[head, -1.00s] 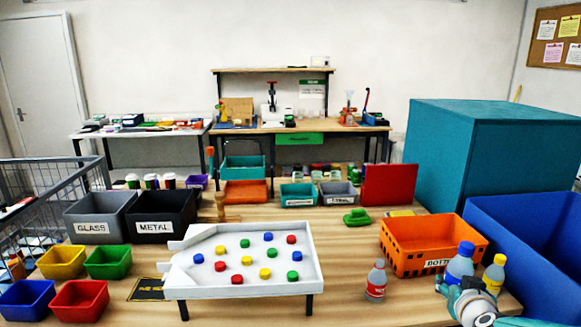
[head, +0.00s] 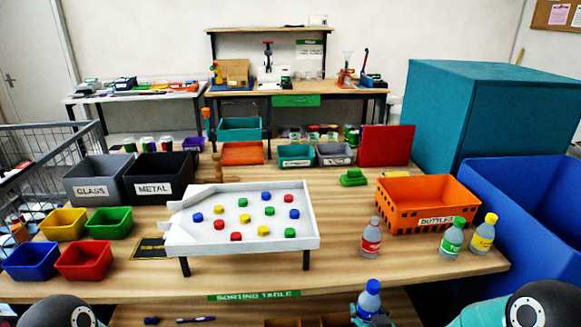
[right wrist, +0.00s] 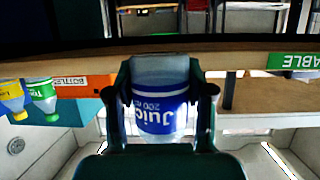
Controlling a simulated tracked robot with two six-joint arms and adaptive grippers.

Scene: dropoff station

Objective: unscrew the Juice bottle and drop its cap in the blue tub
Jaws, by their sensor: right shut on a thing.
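The Juice bottle (head: 369,297), clear with a blue label and blue cap (head: 373,286), is upright in front of the sorting table's front edge. My right gripper (head: 370,314) is shut on it. In the right wrist view the gripper (right wrist: 160,95) has a finger on each side of the bottle (right wrist: 160,116), whose label appears upside down. The cap is on the bottle in the head view. The blue tub (head: 32,261) is at the table's front left, beside a red one. My left gripper is out of view; only a dark part of my left arm shows at bottom left.
Red-, green- and yellow-capped bottles (head: 371,238) (head: 452,238) (head: 483,234) stand near the orange crate (head: 423,204). A white tray (head: 240,246) with coloured caps fills the table's middle. A big blue bin (head: 520,220) stands at right. A shelf with small items lies below the table.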

